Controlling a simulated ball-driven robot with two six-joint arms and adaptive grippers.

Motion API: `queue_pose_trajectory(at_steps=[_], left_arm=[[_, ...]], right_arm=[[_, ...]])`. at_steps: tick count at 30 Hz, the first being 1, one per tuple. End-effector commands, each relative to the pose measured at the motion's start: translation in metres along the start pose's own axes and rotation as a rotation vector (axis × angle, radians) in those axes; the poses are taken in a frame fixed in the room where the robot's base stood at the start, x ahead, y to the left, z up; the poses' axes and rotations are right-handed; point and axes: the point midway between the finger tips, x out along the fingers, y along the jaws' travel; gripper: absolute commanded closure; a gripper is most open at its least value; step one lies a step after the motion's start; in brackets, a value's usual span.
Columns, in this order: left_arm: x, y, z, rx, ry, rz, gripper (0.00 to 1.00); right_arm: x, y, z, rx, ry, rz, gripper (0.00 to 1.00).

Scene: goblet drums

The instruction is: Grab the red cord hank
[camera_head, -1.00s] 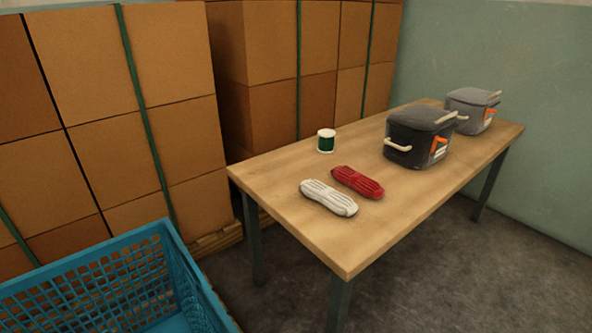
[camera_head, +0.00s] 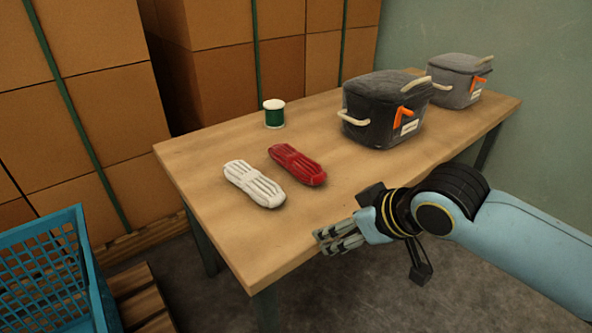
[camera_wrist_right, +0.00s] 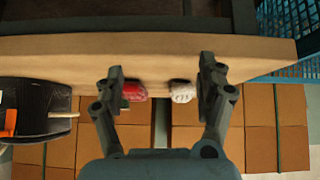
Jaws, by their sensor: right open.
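The red cord hank (camera_head: 298,164) lies on the wooden table (camera_head: 230,140), just right of a white cord hank (camera_head: 254,184) and apart from it. My right gripper (camera_head: 338,240) is open and empty at the table's front edge, to the right of and nearer than the red hank. In the right wrist view, the open fingers (camera_wrist_right: 160,85) frame the table edge; the red hank (camera_wrist_right: 134,91) shows beside the left finger, partly hidden, and the white hank (camera_wrist_right: 181,91) beside the right finger. My left gripper is not in view.
A green spool (camera_head: 274,114) stands behind the hanks. A dark bag (camera_head: 384,108) and a grey bag (camera_head: 458,80) stand to the right. A blue crate (camera_head: 50,265) is at lower left. Stacked cartons (camera_head: 95,100) line the back. The table's near left part is clear.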

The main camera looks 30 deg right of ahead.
Motion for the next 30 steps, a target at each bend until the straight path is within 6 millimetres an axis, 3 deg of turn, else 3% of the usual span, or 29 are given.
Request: queue_pose_trajectory(at_steps=[1,6,15,18,24,30], left_arm=[[0.001,-0.002,-0.001,0.001,0.001,-0.002,0.6],[0.0,-0.009,-0.006,0.004,0.01,-0.01,0.6],[0.004,-0.004,-0.011,0.002,0.016,-0.005,0.6],[0.013,-0.003,-0.009,0.002,0.005,-0.004,0.6],[0.02,-0.01,-0.022,0.007,0.01,-0.013,0.6],[0.02,-0.01,-0.029,0.009,0.009,-0.015,0.6]], right_arm=[[0.007,0.009,-0.016,-0.004,0.053,-0.001,0.27],[0.023,0.032,-0.055,0.014,0.195,-0.009,0.27],[0.038,0.072,-0.111,0.048,0.398,-0.017,0.27],[0.053,0.074,-0.119,0.054,0.413,-0.018,0.27],[0.081,0.074,-0.131,0.053,0.411,-0.018,0.27],[0.09,0.073,-0.139,0.052,0.412,-0.019,0.27]])
